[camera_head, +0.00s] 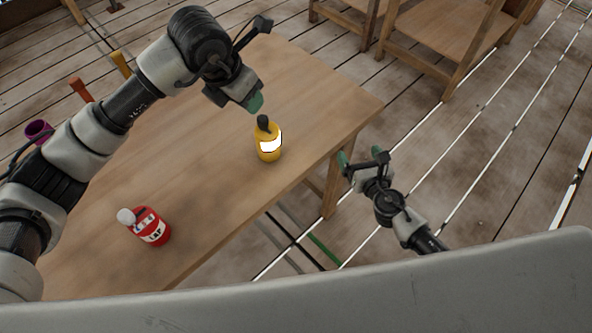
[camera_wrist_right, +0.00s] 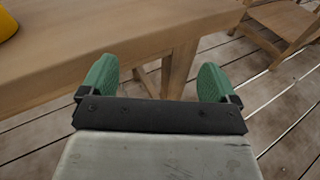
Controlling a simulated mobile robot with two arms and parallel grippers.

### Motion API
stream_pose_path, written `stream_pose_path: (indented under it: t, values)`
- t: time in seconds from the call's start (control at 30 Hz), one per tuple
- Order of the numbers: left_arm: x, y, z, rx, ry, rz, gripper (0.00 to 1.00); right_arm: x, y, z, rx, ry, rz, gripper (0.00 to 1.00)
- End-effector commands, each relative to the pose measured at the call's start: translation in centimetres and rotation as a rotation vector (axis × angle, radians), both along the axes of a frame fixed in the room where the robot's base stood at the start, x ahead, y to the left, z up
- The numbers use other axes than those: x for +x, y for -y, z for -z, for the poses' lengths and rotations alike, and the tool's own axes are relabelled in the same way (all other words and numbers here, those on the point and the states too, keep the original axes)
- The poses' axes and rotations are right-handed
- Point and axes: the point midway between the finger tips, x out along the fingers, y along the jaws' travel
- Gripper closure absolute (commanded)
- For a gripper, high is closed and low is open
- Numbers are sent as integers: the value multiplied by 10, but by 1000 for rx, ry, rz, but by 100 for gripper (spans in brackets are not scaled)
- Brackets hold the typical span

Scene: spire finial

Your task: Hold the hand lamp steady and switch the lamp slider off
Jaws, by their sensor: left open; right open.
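A red hand lamp (camera_head: 153,229) with a white rounded end and white lettering is on the wooden table (camera_head: 205,165), near its front edge at the lower left. A slider on it is too small to make out. My left gripper (camera_head: 253,102) is above the table, up and right of the lamp and well apart from it. It is open and empty; one green fingertip shows clearly. My right gripper (camera_head: 361,155) is open and empty, beyond the table's right edge and far from the lamp. Its two green fingers are spread in the right wrist view (camera_wrist_right: 157,80).
A yellow bottle (camera_head: 268,152) with a black top and white label stands near the table's right edge, below my left gripper. A purple cup (camera_head: 38,131) and orange-handled (camera_head: 81,89) and yellow-handled (camera_head: 121,64) items are at the far left. Wooden furniture (camera_head: 440,40) stands behind.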

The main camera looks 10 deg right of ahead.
Motion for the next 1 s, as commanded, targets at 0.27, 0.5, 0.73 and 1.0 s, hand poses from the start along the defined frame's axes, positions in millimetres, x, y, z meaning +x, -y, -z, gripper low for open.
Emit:
stream_pose_path:
  t: [0.27, 0.5, 0.73, 1.0]
  values:
    - [0, 0, 0, 0, 0, 0, 57, -29, -106, -92, -329, 324, -262, 9]
    - [0, 0, 0, 0, 0, 0, 57, -61, -164, -73, -74, 208, -326, 9]
    - [0, 0, 0, 0, 0, 0, 57, -54, -179, -69, -20, 182, -331, 9]
    - [0, 0, 0, 0, 0, 0, 57, -18, -197, -70, -19, 184, -330, 9]
